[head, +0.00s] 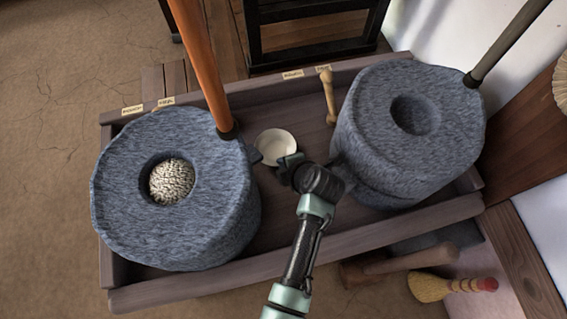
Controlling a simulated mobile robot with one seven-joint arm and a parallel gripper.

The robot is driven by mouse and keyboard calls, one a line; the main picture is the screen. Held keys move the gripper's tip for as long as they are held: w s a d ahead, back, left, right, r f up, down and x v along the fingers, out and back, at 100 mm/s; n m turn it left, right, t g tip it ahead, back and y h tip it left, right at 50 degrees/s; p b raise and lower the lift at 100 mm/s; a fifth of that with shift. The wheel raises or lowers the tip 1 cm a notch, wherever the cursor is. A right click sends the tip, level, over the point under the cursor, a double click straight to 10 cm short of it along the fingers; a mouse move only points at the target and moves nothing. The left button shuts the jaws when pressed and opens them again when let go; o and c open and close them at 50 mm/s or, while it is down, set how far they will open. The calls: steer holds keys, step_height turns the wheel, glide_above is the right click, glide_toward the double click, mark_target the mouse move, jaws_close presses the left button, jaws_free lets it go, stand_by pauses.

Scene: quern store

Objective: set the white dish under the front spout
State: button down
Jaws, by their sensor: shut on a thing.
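The white dish (272,144) is a small round bowl between the two stone querns, over the wooden trough. My gripper (287,162) is at its near right rim and is shut on it; the fingertips are small and partly hidden by my wrist. A dark spout-like piece (255,156) juts from the right side of the left quern (215,210), just left of the dish. The right quern (375,145) stands to the right of my wrist; any spout on its near left side is hidden or unclear. I cannot tell whether the dish touches the trough floor.
The trough's front wall (300,253) runs below my arm. An orange handle (200,65) rises from the left quern, a dark one (508,42) from the right. A wooden pestle-like piece (328,95) lies near the back wall. A brush (450,286) lies outside, front right.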

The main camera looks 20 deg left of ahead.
steer(key=c, duration=1.5)
jaws_free()
steer(key=shift+f, duration=0.1)
steer(key=shift+o, duration=1.1)
